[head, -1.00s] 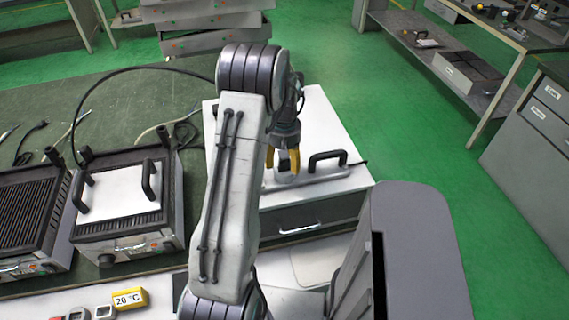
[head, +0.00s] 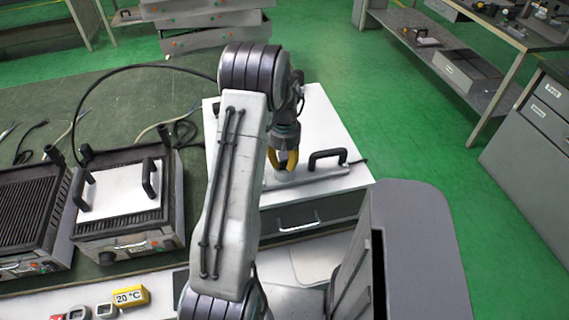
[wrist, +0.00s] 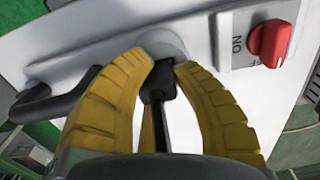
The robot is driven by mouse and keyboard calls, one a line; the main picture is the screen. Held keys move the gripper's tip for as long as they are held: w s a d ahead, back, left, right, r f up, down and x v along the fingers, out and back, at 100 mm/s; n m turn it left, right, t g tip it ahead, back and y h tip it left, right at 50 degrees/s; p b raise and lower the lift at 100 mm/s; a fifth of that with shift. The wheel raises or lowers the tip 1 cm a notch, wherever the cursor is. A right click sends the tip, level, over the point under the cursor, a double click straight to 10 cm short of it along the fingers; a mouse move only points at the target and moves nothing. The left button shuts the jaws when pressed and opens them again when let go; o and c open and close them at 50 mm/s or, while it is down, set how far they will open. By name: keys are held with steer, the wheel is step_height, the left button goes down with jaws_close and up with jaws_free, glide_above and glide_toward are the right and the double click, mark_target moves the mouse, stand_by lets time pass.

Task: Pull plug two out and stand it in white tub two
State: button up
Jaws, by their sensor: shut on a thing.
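My gripper (head: 284,162) is above the pale bar with a black handle on the white-topped cabinet. In the wrist view its yellow fingers (wrist: 160,72) are shut around a dark plug (wrist: 157,88), with a black cord or stem running back toward the palm. The plug's front end is at a round pale socket (wrist: 165,44); I cannot tell how deep it sits. In the head view my gripper hides the plug. No number shows on it. I cannot make out a tub marked two; small pale square items (head: 105,311) lie at the bottom left.
A red switch (wrist: 270,40) beside an "ON" label is right of the socket. The black handle (head: 328,158) stands close to my gripper. Two grills (head: 125,205) and a yellow "20 °C" block (head: 130,296) are to the left.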

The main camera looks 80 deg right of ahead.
jaws_close()
steer(key=shift+r, duration=0.15)
steer(key=shift+r, duration=0.2)
step_height(320, 180, up, 3)
steer(key=shift+b, duration=0.45)
steer(key=s+a+r+b, duration=0.2)
steer(key=s+a+r, duration=0.5)
steer(key=s+a, duration=0.1)
steer(key=shift+s+r, duration=0.15)
steer(key=shift+s, duration=0.1)
steer(key=shift+w, duration=0.1)
